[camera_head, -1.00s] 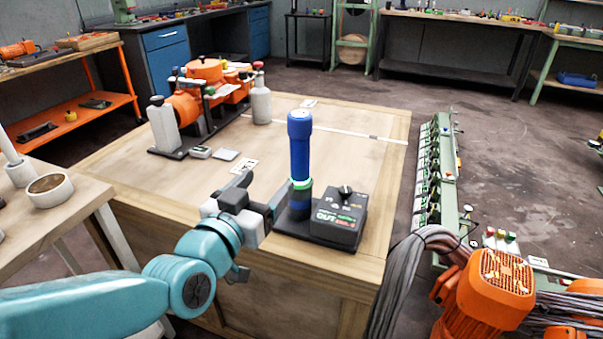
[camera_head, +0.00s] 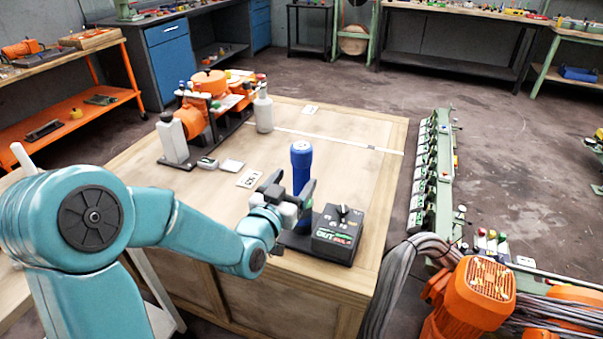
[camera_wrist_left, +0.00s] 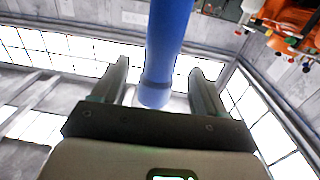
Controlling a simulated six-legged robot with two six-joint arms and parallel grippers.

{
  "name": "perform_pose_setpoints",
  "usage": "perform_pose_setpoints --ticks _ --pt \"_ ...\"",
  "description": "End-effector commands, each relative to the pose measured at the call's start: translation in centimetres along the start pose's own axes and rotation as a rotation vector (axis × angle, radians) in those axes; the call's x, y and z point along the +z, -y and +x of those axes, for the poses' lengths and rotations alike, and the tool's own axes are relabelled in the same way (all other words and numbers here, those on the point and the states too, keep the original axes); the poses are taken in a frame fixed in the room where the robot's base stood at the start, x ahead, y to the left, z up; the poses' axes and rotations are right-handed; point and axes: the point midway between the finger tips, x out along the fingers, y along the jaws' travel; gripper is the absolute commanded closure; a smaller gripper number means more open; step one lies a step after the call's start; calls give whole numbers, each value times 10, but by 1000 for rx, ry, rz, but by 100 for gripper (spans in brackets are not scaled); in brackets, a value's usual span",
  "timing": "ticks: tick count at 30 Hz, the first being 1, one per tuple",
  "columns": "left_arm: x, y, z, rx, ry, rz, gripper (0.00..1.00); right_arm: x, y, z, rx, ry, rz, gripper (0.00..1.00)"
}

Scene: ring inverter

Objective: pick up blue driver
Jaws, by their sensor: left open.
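The blue driver (camera_head: 301,160) stands upright in the dark holder base at the front right of the wooden table. Its lower part is hidden behind my gripper in the head view. My left gripper (camera_head: 292,186) is open at the driver, with a finger to either side of it. In the left wrist view the blue driver (camera_wrist_left: 165,45) comes down between the two spread fingers of my left gripper (camera_wrist_left: 160,75), with light showing on both sides. My right gripper is in neither view.
A dark control box (camera_head: 338,233) with a knob stands just right of the driver. An orange machine (camera_head: 207,100) and a grey bottle (camera_head: 263,110) stand farther back on the wooden table (camera_head: 345,130). Cables and an orange motor (camera_head: 484,292) are at the lower right.

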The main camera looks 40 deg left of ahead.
Motion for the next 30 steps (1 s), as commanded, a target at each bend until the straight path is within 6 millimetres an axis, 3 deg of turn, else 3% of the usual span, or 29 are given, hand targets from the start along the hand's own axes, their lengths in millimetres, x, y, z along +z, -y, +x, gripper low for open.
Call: perform_pose_setpoints --ticks 9,18,24,30 --pt "-2 0 45 1 0 0 27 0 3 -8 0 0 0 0" --pt "-1 0 51 0 1 0 27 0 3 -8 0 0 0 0" --pt "-1 0 51 0 1 0 91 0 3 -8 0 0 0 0" --pt "-4 1 51 -1 -7 1 91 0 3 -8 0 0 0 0"
